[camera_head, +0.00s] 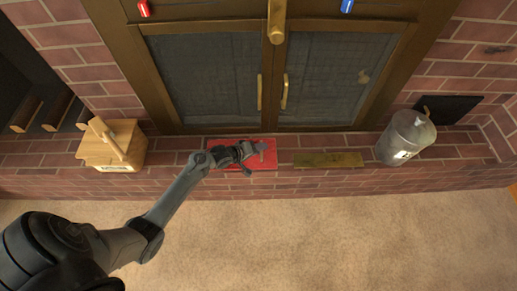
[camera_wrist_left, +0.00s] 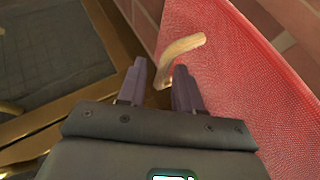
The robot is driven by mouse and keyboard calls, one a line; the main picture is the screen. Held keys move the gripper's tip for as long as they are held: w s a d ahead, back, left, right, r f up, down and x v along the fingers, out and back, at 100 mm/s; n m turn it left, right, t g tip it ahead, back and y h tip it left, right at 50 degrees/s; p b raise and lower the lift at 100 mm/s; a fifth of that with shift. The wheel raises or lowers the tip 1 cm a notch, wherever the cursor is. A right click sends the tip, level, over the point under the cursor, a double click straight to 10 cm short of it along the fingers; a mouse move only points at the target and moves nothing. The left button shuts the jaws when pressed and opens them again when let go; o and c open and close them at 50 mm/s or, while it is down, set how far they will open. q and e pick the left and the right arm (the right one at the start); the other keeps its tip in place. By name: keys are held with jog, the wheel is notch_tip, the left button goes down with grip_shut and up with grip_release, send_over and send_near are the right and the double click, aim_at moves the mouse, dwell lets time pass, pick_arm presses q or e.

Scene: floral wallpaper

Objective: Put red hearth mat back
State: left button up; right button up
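The red hearth mat (camera_head: 219,145) lies on the brick hearth in front of the left fireplace door. It also fills the right side of the left wrist view (camera_wrist_left: 265,90), with a mesh-like texture. My left gripper (camera_head: 254,151) is over the mat and hides part of it in the head view. In the left wrist view its two fingers (camera_wrist_left: 160,82) are apart with nothing clearly held between them. A curved tan piece (camera_wrist_left: 184,45) shows just beyond the fingertips, against the red mat; I cannot tell whether they touch. My right gripper is not in view.
A brass-coloured mat (camera_head: 328,160) lies to the right of the red mat. A metal canister (camera_head: 407,137) stands farther right, and a wooden box (camera_head: 112,145) stands at left. Fireplace doors with handles (camera_head: 285,92) rise behind. The carpet (camera_head: 330,240) in front is clear.

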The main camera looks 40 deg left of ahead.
pick_arm(q)
jog(key=shift+r, duration=0.1)
jog(key=shift+s+r+p, duration=0.15)
jog(key=shift+s+p, duration=0.1)
jog(key=shift+p, duration=0.05)
jog(key=p+v, duration=0.7)
jog(key=v, duration=0.4)
jog(key=s+d+r+m+g+y, duration=0.1)
jog(key=s+d+r+m+g, duration=0.3)
jog(key=s, duration=0.5)
jog(key=s+d+r+m+g+y, duration=0.1)
jog(key=s+d+r+m+g, duration=0.2)
jog(key=s+d+r+m, duration=0.6)
jog(key=shift+s+d+r+g+y, duration=0.3)
jog(key=shift+d+r+g+y, duration=0.15)
jog(key=shift+d, duration=0.8)
jog(key=shift+r, duration=0.15)
notch_tip(320, 180, up, 57)
jog(key=p, duration=5.7)
jog(key=shift+r, duration=0.2)
